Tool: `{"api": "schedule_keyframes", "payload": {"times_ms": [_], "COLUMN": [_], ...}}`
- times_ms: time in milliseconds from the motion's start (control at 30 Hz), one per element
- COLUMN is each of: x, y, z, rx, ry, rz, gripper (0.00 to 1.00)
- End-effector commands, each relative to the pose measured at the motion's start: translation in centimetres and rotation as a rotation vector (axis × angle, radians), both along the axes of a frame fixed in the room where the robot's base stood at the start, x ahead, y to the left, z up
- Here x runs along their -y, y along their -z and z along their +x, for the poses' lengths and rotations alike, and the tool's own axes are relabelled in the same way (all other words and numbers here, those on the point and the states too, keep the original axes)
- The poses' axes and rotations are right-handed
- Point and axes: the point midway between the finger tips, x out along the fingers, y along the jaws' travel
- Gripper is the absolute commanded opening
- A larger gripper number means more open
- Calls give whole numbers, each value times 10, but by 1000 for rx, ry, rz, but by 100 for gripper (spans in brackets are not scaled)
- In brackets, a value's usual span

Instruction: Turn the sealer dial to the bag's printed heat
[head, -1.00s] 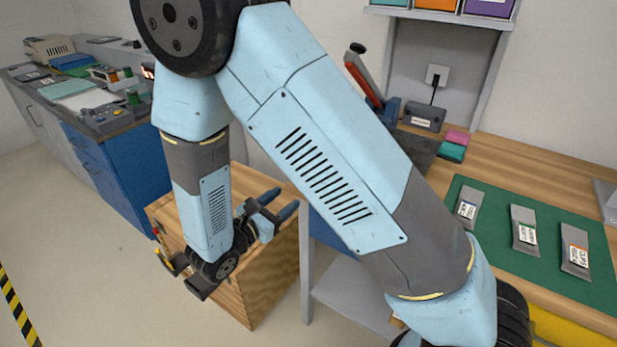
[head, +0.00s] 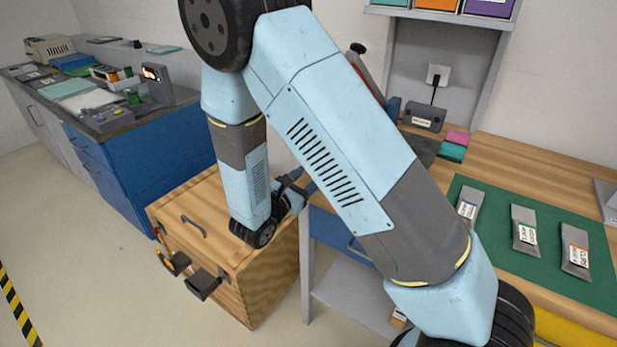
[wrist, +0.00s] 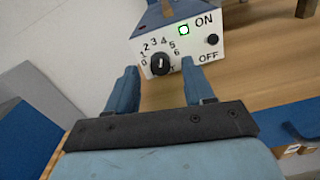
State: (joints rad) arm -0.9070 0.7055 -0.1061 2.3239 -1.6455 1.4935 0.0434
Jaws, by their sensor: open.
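The sealer's front panel (wrist: 182,45) shows in the wrist view, with a black dial (wrist: 160,64) ringed by numbers 0 to 6. The dial's white mark is too small to read surely. My gripper (wrist: 159,68) is open, its two blue fingers on either side of the dial in the picture; I cannot tell the gap in depth. In the head view my arm hides most of the sealer; its lever (head: 357,50) shows above. Three grey bags with blue-, green- and orange-marked labels, left bag (head: 468,206), middle bag (head: 525,230), right bag (head: 575,249), lie on the green mat (head: 548,208). Their print is unreadable.
The panel also has a lit green-edged square (wrist: 183,30) and a black knob (wrist: 212,40) between ON and OFF. A wooden cart (head: 225,285) stands beside the workbench (head: 540,160). A dark box (head: 425,115) sits below the wall socket. Open floor lies at left.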

Motion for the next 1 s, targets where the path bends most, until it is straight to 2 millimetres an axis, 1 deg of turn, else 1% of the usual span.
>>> {"api": "schedule_keyframes", "payload": {"times_ms": [100,200,500,1000], "x": [7,9,10,10], "y": [0,0,0,0], "z": [8,11,12,12], "rx": [1,0,0,0], "ry": [1,1,1,1], "rz": [-1,0,0,0], "gripper": [52,52,52,4]}}
